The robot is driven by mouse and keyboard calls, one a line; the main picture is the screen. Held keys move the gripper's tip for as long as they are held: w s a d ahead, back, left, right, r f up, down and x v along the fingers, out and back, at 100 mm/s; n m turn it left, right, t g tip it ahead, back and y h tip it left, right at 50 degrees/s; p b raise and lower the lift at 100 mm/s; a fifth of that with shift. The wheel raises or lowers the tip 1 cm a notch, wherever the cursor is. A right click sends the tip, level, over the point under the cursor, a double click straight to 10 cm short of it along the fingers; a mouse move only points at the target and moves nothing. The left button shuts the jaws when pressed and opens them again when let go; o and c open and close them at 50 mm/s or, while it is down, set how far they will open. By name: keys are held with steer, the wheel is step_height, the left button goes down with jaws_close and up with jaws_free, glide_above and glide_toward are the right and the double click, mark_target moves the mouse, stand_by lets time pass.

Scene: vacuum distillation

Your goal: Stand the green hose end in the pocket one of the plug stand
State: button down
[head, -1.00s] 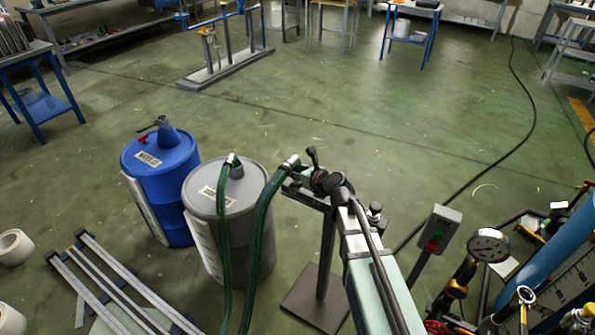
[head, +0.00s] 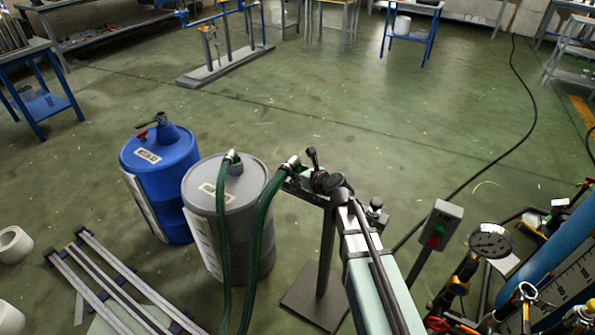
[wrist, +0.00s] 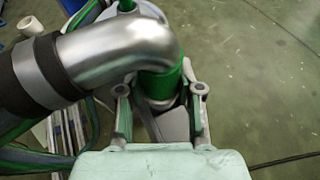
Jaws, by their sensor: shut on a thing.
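The green hose end, a silver elbow with a green collar, sits between the fingers of my gripper (wrist: 161,98) in the wrist view. The elbow (wrist: 125,48) bends over to the left and its collar (wrist: 163,84) points down. In the head view the green hose (head: 262,225) rises to this end (head: 291,162), and my gripper (head: 306,172) is shut on it. The plug stand (head: 324,255) is a dark post with a short bar on top, directly below my gripper. Its pockets are mostly hidden; I cannot tell whether the collar is inside one.
A second green hose (head: 224,240) ends on the grey drum (head: 203,225), left of the stand. A blue drum (head: 160,200) stands further left. A switch box (head: 440,224) on a post and a round gauge (head: 490,241) are at right. The floor behind the stand is clear.

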steer(key=shift+f+b, duration=0.6)
steer(key=shift+f, duration=0.45)
steer(key=c, duration=0.7)
jaws_free()
steer(key=v, duration=1.2)
steer(key=shift+r, duration=0.1)
